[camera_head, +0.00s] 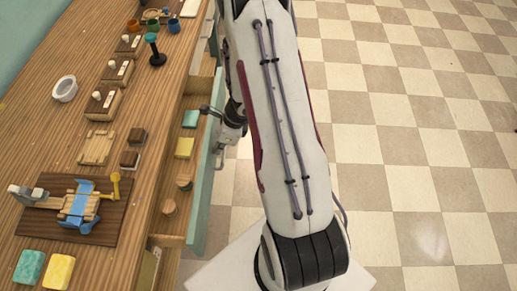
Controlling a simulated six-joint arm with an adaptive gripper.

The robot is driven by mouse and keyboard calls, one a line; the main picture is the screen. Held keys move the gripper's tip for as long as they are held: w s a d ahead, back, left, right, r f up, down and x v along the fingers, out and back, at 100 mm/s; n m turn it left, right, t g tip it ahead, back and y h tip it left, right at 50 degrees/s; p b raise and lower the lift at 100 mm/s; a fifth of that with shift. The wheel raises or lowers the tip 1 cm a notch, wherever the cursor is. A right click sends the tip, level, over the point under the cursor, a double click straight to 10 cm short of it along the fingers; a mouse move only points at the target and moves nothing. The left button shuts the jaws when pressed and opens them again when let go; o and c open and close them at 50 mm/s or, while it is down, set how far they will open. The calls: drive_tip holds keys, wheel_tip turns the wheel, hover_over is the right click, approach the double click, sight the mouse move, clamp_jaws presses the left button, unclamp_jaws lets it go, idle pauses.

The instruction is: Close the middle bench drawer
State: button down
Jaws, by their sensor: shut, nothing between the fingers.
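The bench drawer (204,188) with a pale green front stands pulled out from the right side of the wooden bench in the head view. Inside it lie a green soap bar (190,119), a yellow soap bar (184,148) and small round wooden pieces (169,207). My gripper (206,109) is at the far part of this drawer, beside its front panel and near the green bar. The fingers are shut and empty. My arm hides part of the area around the front; contact with the panel cannot be told.
On the bench (150,165) stand a soap press on a dark board (45,222), stamps on blocks (103,103), a white dish (65,89), coloured cups (154,27) and two soap bars (59,270). The checkered floor (430,130) to the right is clear.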

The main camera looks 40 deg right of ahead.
drive_tip(key=w+a, duration=0.7)
drive_tip(key=shift+w+a, duration=0.1)
drive_tip(key=shift+r, duration=0.15)
idle(0.6)
drive_tip(key=v, duration=0.9)
drive_tip(key=shift+r, duration=0.35)
idle(0.4)
